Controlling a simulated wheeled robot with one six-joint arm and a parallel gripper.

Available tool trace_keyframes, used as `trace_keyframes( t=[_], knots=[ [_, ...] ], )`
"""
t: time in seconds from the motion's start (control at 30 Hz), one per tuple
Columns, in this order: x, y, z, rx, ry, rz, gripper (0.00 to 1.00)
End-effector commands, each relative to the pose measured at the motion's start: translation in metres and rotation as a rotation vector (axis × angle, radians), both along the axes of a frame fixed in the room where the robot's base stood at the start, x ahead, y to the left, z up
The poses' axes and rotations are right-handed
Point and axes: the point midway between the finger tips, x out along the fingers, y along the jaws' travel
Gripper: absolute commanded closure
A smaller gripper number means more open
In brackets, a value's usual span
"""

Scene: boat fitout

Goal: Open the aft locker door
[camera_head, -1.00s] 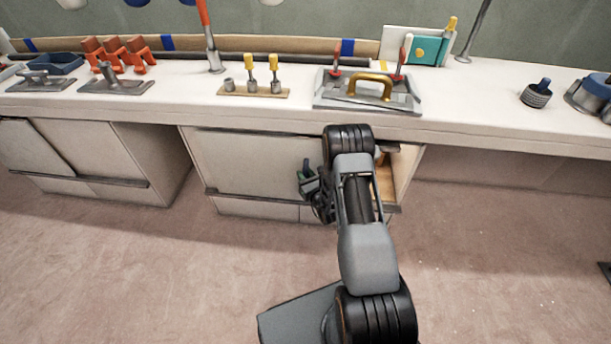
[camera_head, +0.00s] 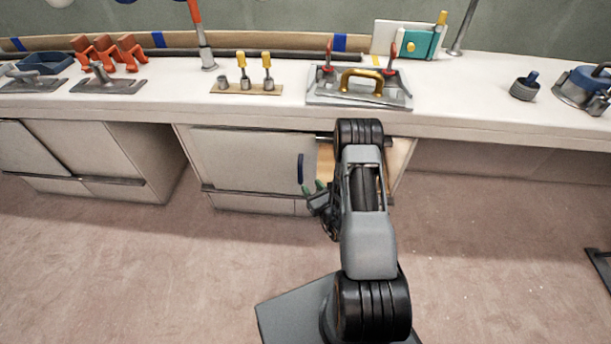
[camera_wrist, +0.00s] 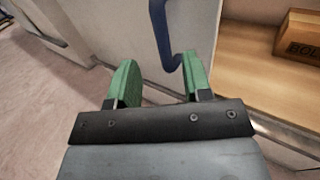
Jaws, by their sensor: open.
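A pale locker door (camera_head: 245,162) stands under the counter, with a dark blue upright handle (camera_head: 300,168) near its right edge. To the right of it the locker is open, and its wooden inside (camera_head: 399,158) shows. My gripper (camera_head: 315,188) is open and empty, just below and right of the handle. In the wrist view the handle (camera_wrist: 160,30) hangs ahead of the green fingers, its lower end close to the right finger. I cannot tell whether they touch. My arm hides part of the opening.
A box with lettering (camera_wrist: 300,38) sits on the locker's wooden shelf. The counter (camera_head: 450,112) above holds a plate with a yellow handle (camera_head: 361,85), and several tools. Another closed locker (camera_head: 75,155) stands left. The floor (camera_head: 150,265) in front is clear.

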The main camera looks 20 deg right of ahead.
Motion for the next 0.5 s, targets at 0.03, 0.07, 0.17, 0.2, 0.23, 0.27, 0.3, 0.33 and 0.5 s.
trace_keyframes(
  t=[0.03, 0.07, 0.17, 0.2, 0.23, 0.27, 0.3, 0.33, 0.5],
  knots=[
    [-0.009, -0.002, 0.001, 0.001, 0.002, -0.004, 0.55],
    [-0.014, -0.002, 0.001, 0.002, 0.002, -0.003, 0.55],
    [-0.027, -0.004, 0.000, 0.001, 0.002, -0.003, 0.55],
    [-0.031, -0.004, 0.000, 0.001, 0.001, -0.003, 0.55],
    [-0.034, -0.004, 0.000, 0.001, 0.001, -0.003, 0.55],
    [-0.036, -0.004, 0.000, 0.001, 0.001, -0.002, 0.55],
    [-0.039, -0.005, 0.000, 0.000, 0.001, -0.002, 0.55],
    [-0.040, -0.005, 0.000, 0.000, 0.001, -0.002, 0.55],
    [-0.045, -0.005, 0.000, 0.000, -0.001, -0.001, 0.55]
  ],
)
